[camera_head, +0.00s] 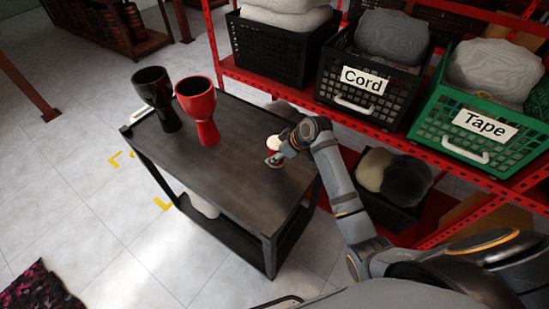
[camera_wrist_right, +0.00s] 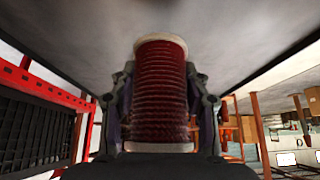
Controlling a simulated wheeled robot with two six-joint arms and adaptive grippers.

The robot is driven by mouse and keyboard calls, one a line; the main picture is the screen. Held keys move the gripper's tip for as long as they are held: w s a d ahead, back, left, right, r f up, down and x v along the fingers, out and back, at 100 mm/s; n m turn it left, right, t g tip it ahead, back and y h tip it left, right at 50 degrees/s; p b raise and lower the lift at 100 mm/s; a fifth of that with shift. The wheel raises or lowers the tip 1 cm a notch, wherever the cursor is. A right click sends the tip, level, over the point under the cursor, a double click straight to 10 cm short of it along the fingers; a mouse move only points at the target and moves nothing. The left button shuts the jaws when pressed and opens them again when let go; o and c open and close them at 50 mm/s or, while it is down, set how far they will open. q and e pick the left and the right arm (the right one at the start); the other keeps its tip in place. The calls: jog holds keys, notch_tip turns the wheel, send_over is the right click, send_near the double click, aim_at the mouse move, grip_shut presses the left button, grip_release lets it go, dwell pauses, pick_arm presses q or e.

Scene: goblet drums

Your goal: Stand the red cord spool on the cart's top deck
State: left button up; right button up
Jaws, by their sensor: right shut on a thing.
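The red cord spool (camera_head: 274,150) has white ends and is upright over the right part of the cart's dark top deck (camera_head: 230,170). My right gripper (camera_head: 275,157) is shut on the spool from the side, with its arm coming in from the right. In the right wrist view the red cord windings (camera_wrist_right: 160,95) sit between the two fingers (camera_wrist_right: 160,110). One white end is at or very near a broad grey surface there; whether it touches is hard to tell. My left gripper is not in view.
A black goblet drum (camera_head: 152,88) and a red goblet drum (camera_head: 198,100) stand at the deck's far left. A red shelf (camera_head: 300,92) behind holds a black Cord crate (camera_head: 375,90) and a green Tape crate (camera_head: 490,135). The deck's front middle is clear.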

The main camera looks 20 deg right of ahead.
jog(key=shift+w+a+f, duration=0.1)
jog(key=shift+w+f, duration=0.35)
jog(key=shift+f, duration=0.1)
notch_tip(320, 180, down, 2)
jog(key=shift+a+f+p, duration=0.1)
jog(key=shift+f+p, duration=0.05)
jog(key=shift+p, duration=0.55)
jog(key=shift+w+f, duration=0.1)
jog(key=shift+f, duration=0.3)
jog(key=shift+f, duration=0.1)
jog(key=shift+f, duration=0.15)
jog(key=o, duration=1.2)
jog(key=shift+o, duration=0.2)
